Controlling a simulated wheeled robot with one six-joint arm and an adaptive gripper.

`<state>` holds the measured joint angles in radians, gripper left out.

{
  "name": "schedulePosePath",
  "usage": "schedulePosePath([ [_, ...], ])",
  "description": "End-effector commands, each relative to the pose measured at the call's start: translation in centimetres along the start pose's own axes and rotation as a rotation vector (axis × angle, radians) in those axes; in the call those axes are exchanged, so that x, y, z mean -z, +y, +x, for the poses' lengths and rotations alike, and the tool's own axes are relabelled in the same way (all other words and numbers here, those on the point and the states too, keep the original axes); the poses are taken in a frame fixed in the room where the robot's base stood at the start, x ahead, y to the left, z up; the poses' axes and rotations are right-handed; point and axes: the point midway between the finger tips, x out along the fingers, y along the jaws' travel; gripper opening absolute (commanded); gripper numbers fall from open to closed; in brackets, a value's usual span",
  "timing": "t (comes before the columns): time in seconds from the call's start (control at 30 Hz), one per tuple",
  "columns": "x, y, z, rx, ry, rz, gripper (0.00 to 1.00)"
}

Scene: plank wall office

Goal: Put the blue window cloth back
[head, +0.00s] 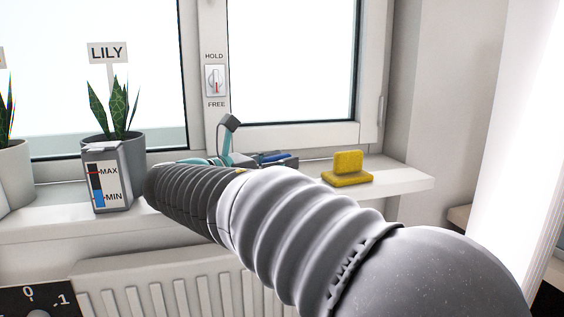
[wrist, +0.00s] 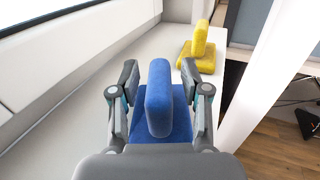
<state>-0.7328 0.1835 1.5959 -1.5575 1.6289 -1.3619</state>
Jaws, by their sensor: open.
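The blue window cloth (wrist: 158,98) stands on the white window sill, with an upright slab rising from a flat blue base. In the head view only a small blue part (head: 272,157) shows, behind my arm. My gripper (wrist: 160,76) is open, with one finger on each side of the upright slab. A narrow gap shows at the left finger and a gap at the right, so the fingers look apart from the cloth. In the head view my gripper (head: 252,150) is over the sill, partly hidden by my arm. The near part of the blue base is hidden by the gripper body.
A yellow cloth (head: 348,168) of the same shape stands further right on the sill (head: 405,182). A plant pot labelled LILY (head: 126,150) and a MAX/MIN gauge box (head: 108,182) stand at the left. A radiator (head: 170,290) is below.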

Motion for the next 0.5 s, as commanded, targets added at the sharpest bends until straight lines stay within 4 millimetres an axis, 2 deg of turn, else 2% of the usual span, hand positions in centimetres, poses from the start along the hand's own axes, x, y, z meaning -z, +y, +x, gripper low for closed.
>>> schedulePosePath([
  [0.3, 0.0, 0.1, -6.2, -0.004, -0.001, 0.001, 0.47],
  [0.5, 0.0, 0.1, -9.5, -0.002, 0.0, -0.001, 0.47],
])
